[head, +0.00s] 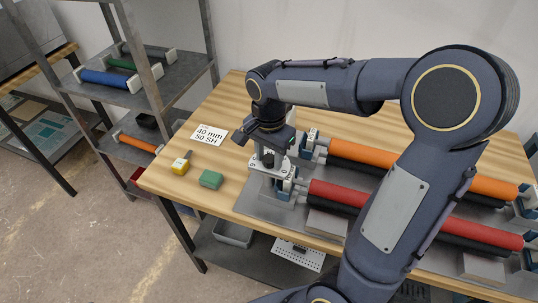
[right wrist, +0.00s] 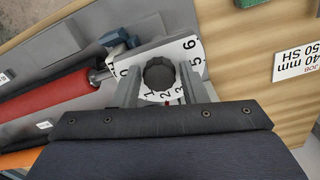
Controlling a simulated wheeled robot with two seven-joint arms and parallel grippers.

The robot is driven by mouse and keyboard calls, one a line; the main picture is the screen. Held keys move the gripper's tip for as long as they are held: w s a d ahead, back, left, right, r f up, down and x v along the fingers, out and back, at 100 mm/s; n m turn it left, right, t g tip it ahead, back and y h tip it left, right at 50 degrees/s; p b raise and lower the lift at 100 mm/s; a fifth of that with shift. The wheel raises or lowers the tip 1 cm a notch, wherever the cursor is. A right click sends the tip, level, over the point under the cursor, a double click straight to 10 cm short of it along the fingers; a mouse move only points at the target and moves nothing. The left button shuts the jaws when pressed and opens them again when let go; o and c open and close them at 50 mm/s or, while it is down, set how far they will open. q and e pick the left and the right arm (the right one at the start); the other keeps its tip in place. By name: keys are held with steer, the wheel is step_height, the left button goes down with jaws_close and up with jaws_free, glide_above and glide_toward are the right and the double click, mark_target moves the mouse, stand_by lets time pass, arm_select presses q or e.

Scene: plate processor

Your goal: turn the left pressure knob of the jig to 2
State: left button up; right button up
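The jig (head: 245,205) lies on the wooden table with a red roller (head: 345,195) and an orange roller (head: 380,155). At its left end a black ribbed knob (head: 268,159) stands upright on a white plate. In the right wrist view the knob (right wrist: 159,75) sits on a white dial (right wrist: 190,50) with printed numbers; 0, 1, 5 and 6 show, others are partly hidden. I cannot tell where the knob points. My right gripper (right wrist: 160,82) is open, with one finger on each side of the knob and a narrow gap showing. My left gripper is not in view.
A metal shelf (head: 150,95) with several rollers stands at the left. A grey bin (head: 233,234) is below the table.

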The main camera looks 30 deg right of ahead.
mark_target(269, 158)
steer(key=shift+o, duration=1.1)
step_height(269, 158, up, 8)
steer(key=shift+f, duration=0.1)
steer(key=s+a+f+n+t+y, duration=0.2)
steer(key=s+n, duration=0.3)
steer(key=s, duration=0.3)
steer(key=s+a+f+n+t+y, duration=0.1)
steer(key=s+a+f+n+t, duration=0.1)
steer(key=s+n, duration=0.4)
steer(key=s+t, duration=0.1)
steer(key=s, duration=0.2)
steer(key=shift+f+t+y, duration=0.3)
steer(key=shift+f+y, duration=0.1)
